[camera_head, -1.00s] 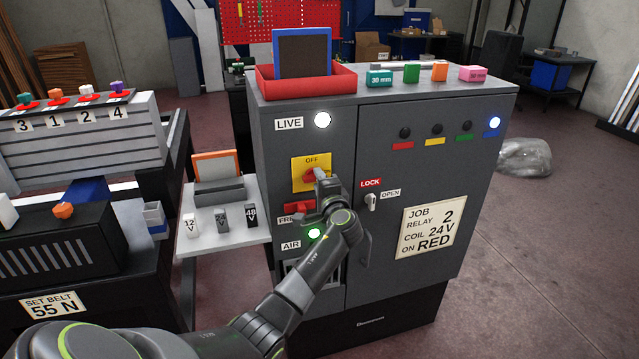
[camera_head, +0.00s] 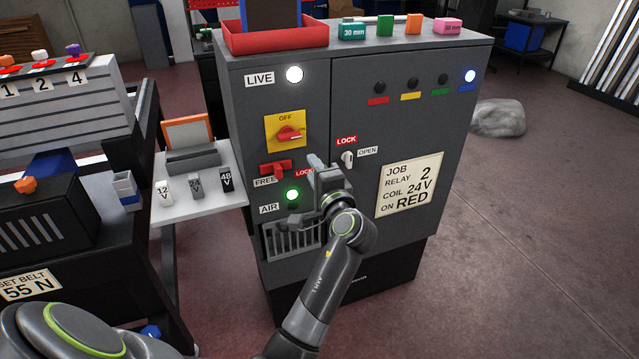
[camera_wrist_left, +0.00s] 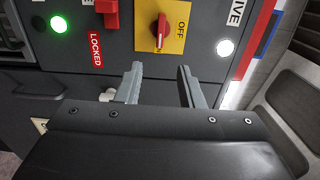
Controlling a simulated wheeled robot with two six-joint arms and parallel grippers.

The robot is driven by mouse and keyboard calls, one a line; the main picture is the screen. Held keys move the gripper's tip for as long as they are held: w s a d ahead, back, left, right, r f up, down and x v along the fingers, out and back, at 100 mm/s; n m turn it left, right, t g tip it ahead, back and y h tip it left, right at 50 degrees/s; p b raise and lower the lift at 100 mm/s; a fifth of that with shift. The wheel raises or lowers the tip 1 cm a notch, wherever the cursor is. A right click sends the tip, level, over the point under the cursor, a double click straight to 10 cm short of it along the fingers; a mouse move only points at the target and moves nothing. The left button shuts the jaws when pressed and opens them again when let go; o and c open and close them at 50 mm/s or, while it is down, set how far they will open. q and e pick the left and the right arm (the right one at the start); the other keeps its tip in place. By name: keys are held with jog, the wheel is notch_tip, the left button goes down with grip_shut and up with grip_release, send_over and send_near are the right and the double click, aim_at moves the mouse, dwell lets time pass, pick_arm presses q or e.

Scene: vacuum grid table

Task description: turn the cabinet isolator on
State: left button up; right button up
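The cabinet isolator is a red knob (camera_head: 289,134) on a yellow plate (camera_head: 284,118) on the grey cabinet's front. Its pale-marked end points right, away from the OFF word at the top. In the left wrist view the knob (camera_wrist_left: 161,32) points down to a partly covered word ending in N. The white LIVE lamp (camera_head: 294,75) above the plate is lit. My left gripper (camera_head: 322,166) is below and to the right of the knob, apart from it. In the left wrist view its two fingers (camera_wrist_left: 158,84) stand apart with nothing between them. My right gripper is not in view.
Close by are a red slide (camera_head: 275,168) with FREE and LOCKED labels, a lit green AIR lamp (camera_head: 292,195) and a small LOCK/OPEN switch (camera_head: 347,159). A white shelf (camera_head: 205,207) with voltage blocks sits left of the cabinet. Floor to the right is mostly clear.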

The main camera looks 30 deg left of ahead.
pick_arm(q)
jog(key=shift+v, duration=1.3)
notch_tip(320, 180, down, 21)
jog(key=d+m+h, duration=0.2)
jog(key=h, duration=0.4)
jog(key=s+f+g+h, duration=0.1)
jog(key=s+f, duration=0.3)
jog(key=f, duration=0.3)
jog(key=s+f+n+g+h, duration=0.1)
jog(key=s+f+g+h, duration=0.15)
jog(key=f, duration=0.55)
jog(key=s+f+g, duration=0.1)
jog(key=s+f, duration=0.3)
jog(key=f, duration=0.3)
jog(key=s+a+f+n+g+h, duration=0.1)
jog(key=s+f+n+g, duration=0.1)
jog(key=s+f, duration=0.7)
jog(key=s+f+n+g+h, duration=0.1)
jog(key=s+f+n+h, duration=0.15)
jog(key=s+f, duration=0.65)
jog(key=s+a+f+n+g, duration=0.1)
jog(key=s+n, duration=0.1)
jog(key=s, duration=0.9)
jog(key=s+a+f+n+g, duration=0.1)
jog(key=s+n+g, duration=0.1)
jog(key=s, duration=0.9)
jog(key=shift+s+a+f+n, duration=0.2)
jog(key=shift+f+n, duration=0.15)
jog(key=shift+n, duration=0.3)
